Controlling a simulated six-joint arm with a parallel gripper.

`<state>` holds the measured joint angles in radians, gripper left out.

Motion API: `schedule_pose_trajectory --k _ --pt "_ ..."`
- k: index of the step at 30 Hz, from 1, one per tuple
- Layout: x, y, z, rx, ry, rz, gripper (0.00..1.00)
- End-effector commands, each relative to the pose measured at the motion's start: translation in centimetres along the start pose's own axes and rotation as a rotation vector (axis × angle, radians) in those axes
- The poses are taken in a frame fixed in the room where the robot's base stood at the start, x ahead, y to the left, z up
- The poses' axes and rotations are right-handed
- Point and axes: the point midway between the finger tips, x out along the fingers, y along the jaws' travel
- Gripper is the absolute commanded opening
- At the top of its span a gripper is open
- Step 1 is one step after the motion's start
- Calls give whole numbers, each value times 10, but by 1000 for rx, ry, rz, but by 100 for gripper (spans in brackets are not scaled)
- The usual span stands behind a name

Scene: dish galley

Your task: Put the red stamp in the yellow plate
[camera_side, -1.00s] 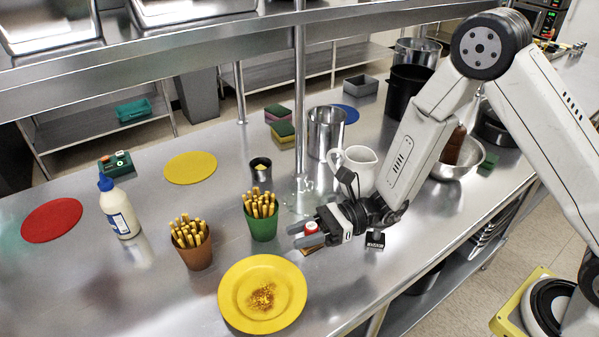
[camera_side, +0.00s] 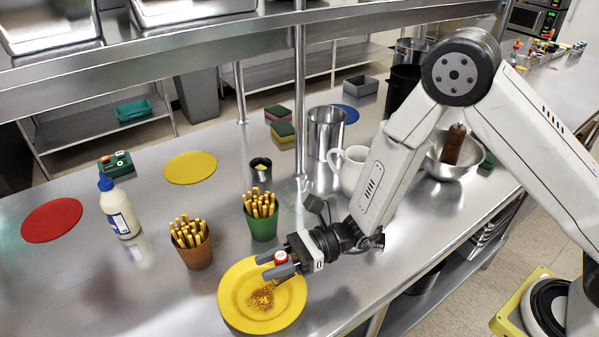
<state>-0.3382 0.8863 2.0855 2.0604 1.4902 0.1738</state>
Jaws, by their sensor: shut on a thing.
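The lower part of the stamp is hidden by the fingers. The gripper and stamp are over the right upper part of the yellow plate (camera_side: 240,313). I cannot tell whether the stamp touches the plate. Brown crumbs (camera_side: 262,298) lie in the middle of the plate.
A green cup of fries (camera_side: 262,226) and a brown cup of fries (camera_side: 195,254) stand just behind the plate. A white pitcher (camera_side: 352,170) and a steel pot (camera_side: 325,132) stand further back.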

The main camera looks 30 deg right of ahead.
Motion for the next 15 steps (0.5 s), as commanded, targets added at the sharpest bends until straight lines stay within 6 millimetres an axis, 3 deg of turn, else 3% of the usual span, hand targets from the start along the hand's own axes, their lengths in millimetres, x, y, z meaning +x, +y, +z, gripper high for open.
schedule_pose_trajectory --k 6,15 --pt "0 -1 -20 1 1 0 0" --pt "0 -1 -24 -1 0 0 0"
